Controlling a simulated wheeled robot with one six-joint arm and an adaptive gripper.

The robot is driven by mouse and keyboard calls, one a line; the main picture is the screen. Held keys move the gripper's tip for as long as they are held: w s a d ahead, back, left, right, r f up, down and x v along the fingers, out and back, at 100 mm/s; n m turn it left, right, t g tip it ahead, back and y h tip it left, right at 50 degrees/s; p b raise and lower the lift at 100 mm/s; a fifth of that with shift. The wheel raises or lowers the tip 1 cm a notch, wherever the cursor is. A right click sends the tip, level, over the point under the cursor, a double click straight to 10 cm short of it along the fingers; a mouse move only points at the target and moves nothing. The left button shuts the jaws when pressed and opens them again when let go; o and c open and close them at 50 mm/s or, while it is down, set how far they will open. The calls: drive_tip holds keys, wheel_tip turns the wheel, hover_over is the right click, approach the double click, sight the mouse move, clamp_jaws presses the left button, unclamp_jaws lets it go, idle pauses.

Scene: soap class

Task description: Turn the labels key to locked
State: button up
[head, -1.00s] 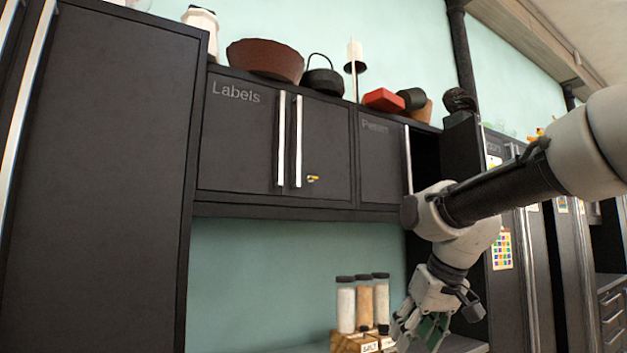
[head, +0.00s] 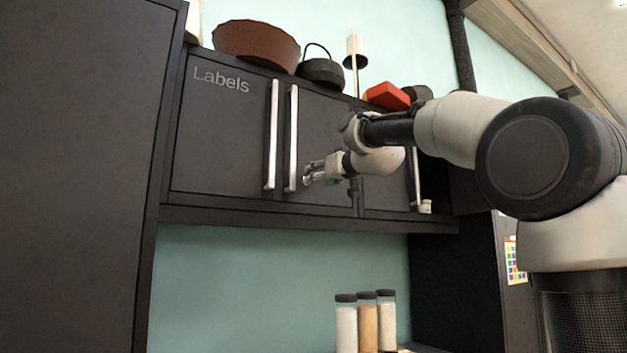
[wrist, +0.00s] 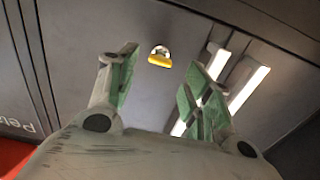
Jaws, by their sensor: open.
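The key (wrist: 160,58) is a small yellow piece in a round silver lock on the dark cabinet door, seen in the wrist view beyond my fingertips. It does not touch my gripper there. In the head view my gripper and arm hide the key. The Labels cabinet (head: 225,130) has two dark doors with long silver handles; the right handle (head: 292,140) stands just left of my gripper (head: 308,175). In the wrist view my gripper (wrist: 155,85) is open and empty, its green-lined fingers spread on either side below the key.
A neighbouring cabinet lies to the right, partly behind my arm. A brown bowl (head: 256,46), a black pot (head: 320,72) and a red block (head: 388,96) stand on top. Jars (head: 367,322) stand below. The space under the cabinet is otherwise open.

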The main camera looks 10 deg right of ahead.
drive_tip(key=x, duration=0.3)
drive_tip(key=shift+w+a, duration=0.1)
drive_tip(key=shift+w, duration=0.2)
drive_tip(key=shift+c, duration=0.2)
clamp_jaws()
